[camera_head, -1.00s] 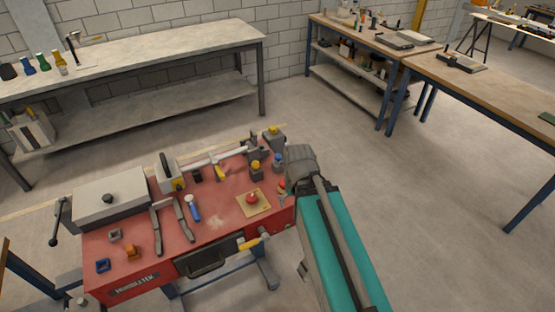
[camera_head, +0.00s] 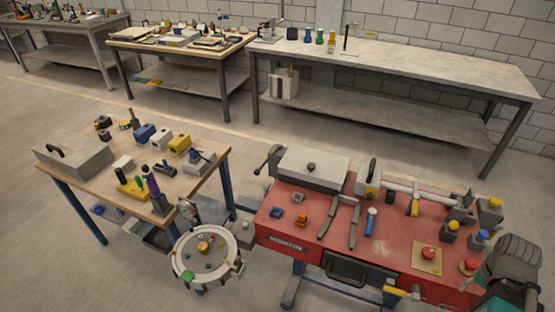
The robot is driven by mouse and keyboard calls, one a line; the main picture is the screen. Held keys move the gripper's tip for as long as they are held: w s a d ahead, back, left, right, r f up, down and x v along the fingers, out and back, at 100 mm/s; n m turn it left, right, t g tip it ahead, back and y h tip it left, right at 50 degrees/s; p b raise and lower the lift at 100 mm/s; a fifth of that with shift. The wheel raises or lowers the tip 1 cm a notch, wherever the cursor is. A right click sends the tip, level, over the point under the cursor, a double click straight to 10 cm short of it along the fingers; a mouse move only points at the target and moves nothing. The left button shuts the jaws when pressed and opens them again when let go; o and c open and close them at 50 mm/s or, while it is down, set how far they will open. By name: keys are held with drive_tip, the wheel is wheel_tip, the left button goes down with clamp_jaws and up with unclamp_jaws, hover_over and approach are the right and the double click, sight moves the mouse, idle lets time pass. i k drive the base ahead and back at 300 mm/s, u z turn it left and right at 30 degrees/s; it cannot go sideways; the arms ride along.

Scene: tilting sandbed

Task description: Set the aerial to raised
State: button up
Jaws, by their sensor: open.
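I cannot pick out the aerial with certainty in this view. A round pale-rimmed tray (camera_head: 234,250) with small coloured pieces on it stands at the lower middle, between a wooden table and a red bench. The red bench (camera_head: 380,250) carries a grey lidded box (camera_head: 312,165), hand tools and a red button on a yellowish plate (camera_head: 427,255). A grey and teal part of my arm shows at the lower right, over the bench's right end. My gripper does not show.
The wooden table (camera_head: 200,190) at left holds a grey box (camera_head: 75,155) and several small blocks and tools. A long grey workbench (camera_head: 430,75) stands along the back wall. Clear floor lies between the back benches and the front ones.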

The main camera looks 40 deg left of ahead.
sight(257, 172)
drive_tip(key=u, duration=1.15)
drive_tip(key=k, duration=0.75)
drive_tip(key=u, duration=0.45)
drive_tip(key=i, duration=0.95)
drive_tip(key=z, duration=0.05)
